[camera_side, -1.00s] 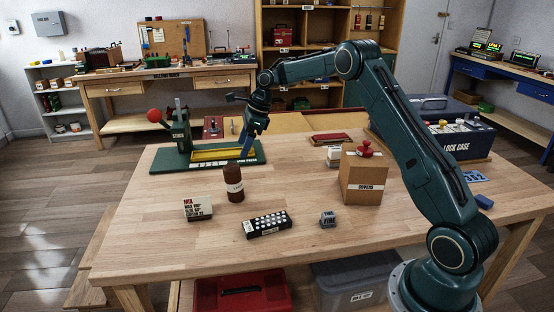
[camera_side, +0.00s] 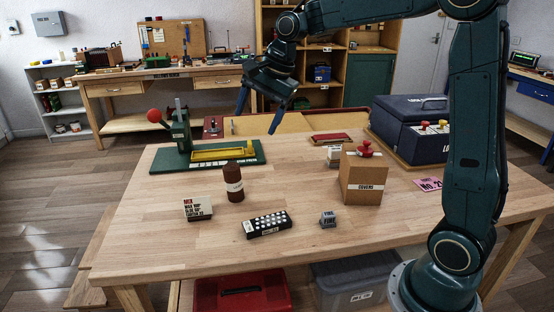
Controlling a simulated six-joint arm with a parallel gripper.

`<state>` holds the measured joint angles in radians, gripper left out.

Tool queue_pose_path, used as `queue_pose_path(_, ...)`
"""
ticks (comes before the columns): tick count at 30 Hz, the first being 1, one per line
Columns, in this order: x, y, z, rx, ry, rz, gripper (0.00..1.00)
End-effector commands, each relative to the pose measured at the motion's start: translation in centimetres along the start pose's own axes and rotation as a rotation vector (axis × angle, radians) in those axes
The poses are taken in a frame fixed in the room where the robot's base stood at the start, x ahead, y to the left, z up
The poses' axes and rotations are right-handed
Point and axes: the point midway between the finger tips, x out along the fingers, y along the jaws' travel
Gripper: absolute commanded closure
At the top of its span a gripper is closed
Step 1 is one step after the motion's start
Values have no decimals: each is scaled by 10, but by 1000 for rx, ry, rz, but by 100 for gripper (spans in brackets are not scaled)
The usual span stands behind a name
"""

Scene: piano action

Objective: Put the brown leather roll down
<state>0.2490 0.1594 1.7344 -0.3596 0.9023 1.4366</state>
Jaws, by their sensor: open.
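The brown leather roll (camera_side: 232,184) stands upright on the wooden table, left of the middle, with a pale label band around it. Its whole near side is visible. My gripper (camera_side: 259,121) is up above the far edge of the table, behind and above the roll and well apart from it. Its two blue fingers are spread and point downward, with nothing between them.
A green press (camera_side: 180,150) with a red knob and yellow tray stands behind the roll. In front are a small labelled box (camera_side: 198,209) and a black tray of white pieces (camera_side: 266,225). A cardboard box (camera_side: 362,180) stands right. Bare tabletop lies between.

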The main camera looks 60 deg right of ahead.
Motion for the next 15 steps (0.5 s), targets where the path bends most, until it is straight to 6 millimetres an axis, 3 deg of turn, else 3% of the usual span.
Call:
queue_pose_path(6,-35,39,35,-278,39,-16,28)
queue_pose_path(15,-66,103,71,-653,95,-21,28)
